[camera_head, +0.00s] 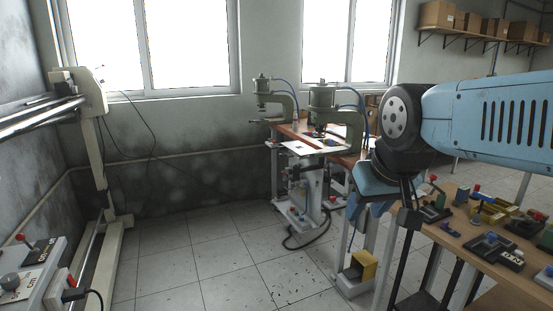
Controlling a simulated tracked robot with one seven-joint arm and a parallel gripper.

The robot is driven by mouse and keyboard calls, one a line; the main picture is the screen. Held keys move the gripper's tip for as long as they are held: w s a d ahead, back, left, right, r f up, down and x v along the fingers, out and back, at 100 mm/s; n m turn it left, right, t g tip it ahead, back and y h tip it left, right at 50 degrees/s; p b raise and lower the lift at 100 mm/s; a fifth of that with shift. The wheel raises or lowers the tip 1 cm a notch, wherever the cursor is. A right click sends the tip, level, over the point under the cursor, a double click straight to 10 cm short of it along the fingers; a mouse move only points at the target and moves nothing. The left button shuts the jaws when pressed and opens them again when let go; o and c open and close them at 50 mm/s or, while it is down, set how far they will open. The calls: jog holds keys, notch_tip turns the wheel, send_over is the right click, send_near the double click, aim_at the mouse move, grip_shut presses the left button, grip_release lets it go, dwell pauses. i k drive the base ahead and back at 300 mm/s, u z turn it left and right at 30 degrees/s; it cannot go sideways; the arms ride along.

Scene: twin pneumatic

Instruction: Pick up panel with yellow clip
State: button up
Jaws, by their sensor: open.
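My arm comes in from the right, and its blue end with my gripper (356,218) hangs in front of the workbench (475,242). The fingers are small and partly hidden by the wrist. My gripper is open, and I see nothing held in it. A panel with a yellow clip cannot be singled out for sure. Yellow pieces (494,211) lie among small parts on the workbench at the right. White flat sheets or panels (298,148) lie at the two green presses, the left press (284,100) and the right press (322,98), in the middle distance.
A yellow box-like pedal guard (363,266) stands on the floor below my gripper. A black stand (408,222) rises beside the workbench. A rail frame (92,150) and a control box (28,275) are at the left. The tiled floor (200,260) in the middle is clear.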

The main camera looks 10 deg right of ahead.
aim_at(331, 143)
jog(key=u, duration=0.65)
jog(key=i, duration=4.95)
jog(key=z, duration=0.05)
